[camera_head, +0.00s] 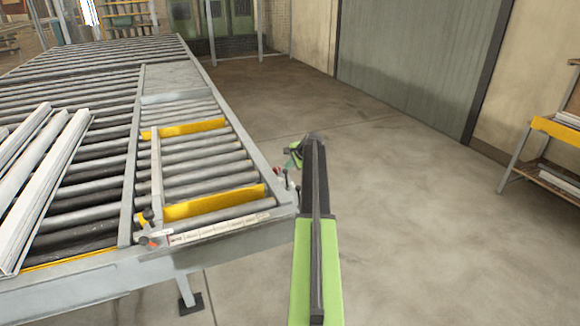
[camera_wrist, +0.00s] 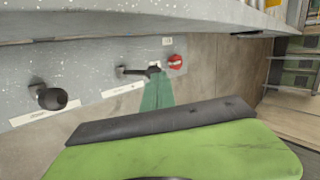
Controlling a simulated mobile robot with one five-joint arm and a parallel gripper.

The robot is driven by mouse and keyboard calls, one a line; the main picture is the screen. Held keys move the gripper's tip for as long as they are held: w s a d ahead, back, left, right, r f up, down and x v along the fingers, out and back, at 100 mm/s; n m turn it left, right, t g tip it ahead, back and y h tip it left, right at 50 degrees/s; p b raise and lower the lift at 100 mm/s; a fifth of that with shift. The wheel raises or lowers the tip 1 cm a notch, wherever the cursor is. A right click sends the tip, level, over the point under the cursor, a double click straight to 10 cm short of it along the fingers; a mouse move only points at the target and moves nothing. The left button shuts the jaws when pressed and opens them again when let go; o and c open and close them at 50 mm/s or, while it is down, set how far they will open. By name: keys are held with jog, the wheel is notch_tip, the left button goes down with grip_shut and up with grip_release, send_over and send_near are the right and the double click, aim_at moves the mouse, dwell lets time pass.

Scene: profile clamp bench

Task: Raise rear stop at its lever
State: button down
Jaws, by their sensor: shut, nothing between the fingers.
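Two yellow stop bars lie across the roller bench in the head view, a farther one (camera_head: 185,128) and a nearer one (camera_head: 213,203). In the wrist view, a black lever (camera_wrist: 133,71) sticks out sideways on the grey speckled side panel (camera_wrist: 100,62), above a white label. My gripper (camera_wrist: 154,72) shows as green-teal fingers, shut and empty, with its tips at or just in front of the lever's right end. I cannot tell whether they touch. In the head view my gripper (camera_head: 293,158) is beside the bench's right rail, partly hidden by my arm.
A red knob (camera_wrist: 175,62) sits just right of the lever, and a black knob (camera_wrist: 50,96) farther left. Long pale profiles (camera_head: 40,185) lie on the rollers at left. A shelf rack (camera_head: 555,130) stands far right. The floor (camera_head: 410,200) between is clear.

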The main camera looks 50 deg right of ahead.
jog(key=s+r+p, duration=0.3)
jog(key=r+p, duration=0.5)
jog(key=shift+d+r, duration=0.25)
jog(key=shift+r, duration=0.15)
jog(key=shift+s, duration=0.15)
